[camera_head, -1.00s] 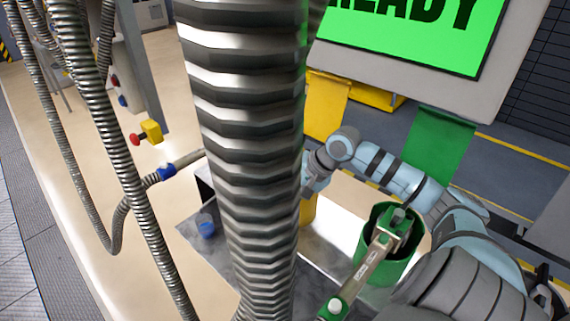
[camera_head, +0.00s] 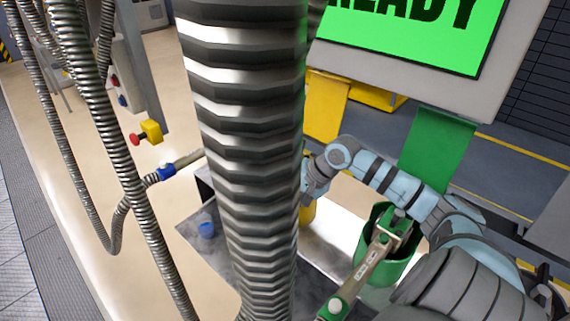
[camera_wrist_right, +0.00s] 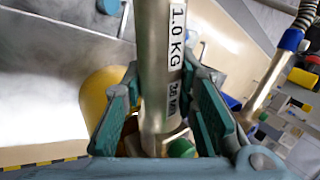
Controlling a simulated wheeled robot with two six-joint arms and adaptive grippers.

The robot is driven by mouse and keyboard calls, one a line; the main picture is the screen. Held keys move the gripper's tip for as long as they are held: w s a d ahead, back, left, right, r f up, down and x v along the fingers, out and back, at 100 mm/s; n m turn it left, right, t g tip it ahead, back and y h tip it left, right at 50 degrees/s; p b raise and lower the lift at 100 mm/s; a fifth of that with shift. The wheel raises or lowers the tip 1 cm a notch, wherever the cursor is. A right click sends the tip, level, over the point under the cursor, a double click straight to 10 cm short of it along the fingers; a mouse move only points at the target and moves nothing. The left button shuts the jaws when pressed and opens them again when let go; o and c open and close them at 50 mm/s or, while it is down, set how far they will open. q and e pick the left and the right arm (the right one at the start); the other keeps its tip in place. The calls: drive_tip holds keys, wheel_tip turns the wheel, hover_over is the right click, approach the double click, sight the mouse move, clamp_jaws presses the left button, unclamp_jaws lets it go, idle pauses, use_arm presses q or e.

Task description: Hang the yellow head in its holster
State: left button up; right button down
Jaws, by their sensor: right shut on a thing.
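My right gripper (camera_wrist_right: 162,125) is shut on a metal tube (camera_wrist_right: 163,70) with a white "1.0 KG" label, taken as the yellow head's handle; its coloured part is not clearly seen. In the head view my right gripper (camera_head: 308,185) is partly hidden by a thick hose. A yellow cylinder (camera_wrist_right: 103,92), seemingly the holster, stands just behind the left finger in the right wrist view. In the head view only a sliver of this yellow cylinder (camera_head: 307,212) shows below my gripper. Whether the tube is over its mouth cannot be told. My left gripper is not in view.
A thick corrugated hose (camera_head: 245,120) blocks the middle of the head view. A green holster (camera_head: 375,225) with a metal-handled green head (camera_head: 365,270) stands at the right. A blue-collared tube (camera_head: 165,172) and thinner hoses (camera_head: 135,190) are at the left. A green "READY" screen (camera_head: 415,30) is behind.

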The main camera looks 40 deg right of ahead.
drive_tip(key=shift+f, duration=0.65)
drive_tip(key=c, duration=1.2)
unclamp_jaws()
